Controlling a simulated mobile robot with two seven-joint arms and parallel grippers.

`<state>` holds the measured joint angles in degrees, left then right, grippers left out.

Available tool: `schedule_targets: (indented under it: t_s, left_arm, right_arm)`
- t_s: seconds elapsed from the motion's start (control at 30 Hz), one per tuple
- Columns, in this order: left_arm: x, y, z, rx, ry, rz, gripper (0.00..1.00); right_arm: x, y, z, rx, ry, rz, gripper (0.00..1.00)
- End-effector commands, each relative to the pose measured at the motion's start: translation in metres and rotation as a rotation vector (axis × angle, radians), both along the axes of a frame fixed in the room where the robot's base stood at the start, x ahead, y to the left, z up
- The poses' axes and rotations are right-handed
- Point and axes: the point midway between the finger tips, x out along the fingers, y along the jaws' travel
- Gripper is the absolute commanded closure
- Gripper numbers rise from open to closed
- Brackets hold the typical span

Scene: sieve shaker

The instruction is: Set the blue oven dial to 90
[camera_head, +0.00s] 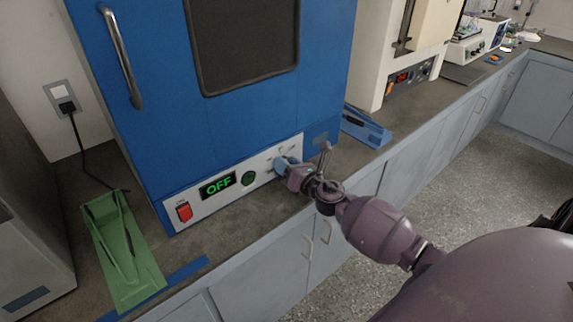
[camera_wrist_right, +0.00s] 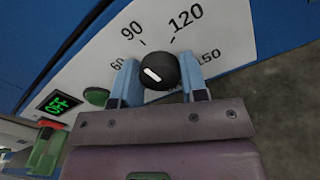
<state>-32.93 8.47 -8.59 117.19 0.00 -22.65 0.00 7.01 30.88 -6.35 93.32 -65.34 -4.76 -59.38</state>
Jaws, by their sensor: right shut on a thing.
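The blue oven (camera_head: 160,150) stands on the counter with a white control panel (camera_head: 215,196) along its bottom front. The panel carries a display (camera_head: 217,186) reading OFF in green. My right gripper (camera_head: 283,165) is at the right part of this panel and largely covers the dial. In the right wrist view, the round black dial (camera_wrist_right: 161,71) sits between the blue fingers of my gripper (camera_wrist_right: 158,84), shut on it. A short white mark shows on the knob; which number it points to is unclear. Printed numbers 60, 90, 120 and 150 surround the dial. My left gripper is out of view.
A red switch (camera_head: 184,211) and a green round button (camera_head: 249,178) are on the panel. A green tray-like holder (camera_head: 130,275) lies left on the counter, a blue one (camera_head: 366,128) right of the oven. A white device (camera_head: 408,85) stands farther right.

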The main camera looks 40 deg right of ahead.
Motion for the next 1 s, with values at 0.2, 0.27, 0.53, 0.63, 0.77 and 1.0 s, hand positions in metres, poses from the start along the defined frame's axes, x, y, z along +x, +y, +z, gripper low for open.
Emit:
schedule_targets:
  t_s: [0.2,0.27,0.53,0.63,0.77,1.0]
  left_arm:
    - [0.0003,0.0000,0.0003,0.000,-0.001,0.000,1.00]
    - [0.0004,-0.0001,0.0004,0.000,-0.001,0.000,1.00]
    - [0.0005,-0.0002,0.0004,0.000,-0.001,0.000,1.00]
    - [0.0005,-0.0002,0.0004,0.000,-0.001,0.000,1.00]
    - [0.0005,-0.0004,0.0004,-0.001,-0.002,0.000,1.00]
    - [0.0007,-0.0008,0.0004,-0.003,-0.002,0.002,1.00]
  right_arm:
    - [-0.0004,0.0000,-0.0010,0.070,0.007,0.000,0.84]
    - [-0.0004,0.0000,-0.0011,0.080,0.008,0.000,0.84]
    - [-0.0003,0.0001,-0.0012,0.094,0.010,0.000,0.84]
    - [-0.0003,0.0002,-0.0011,0.094,0.010,0.000,0.84]
    - [-0.0003,0.0002,-0.0012,0.093,0.009,0.000,0.59]
    - [-0.0002,0.0002,-0.0008,0.092,0.008,0.000,0.34]
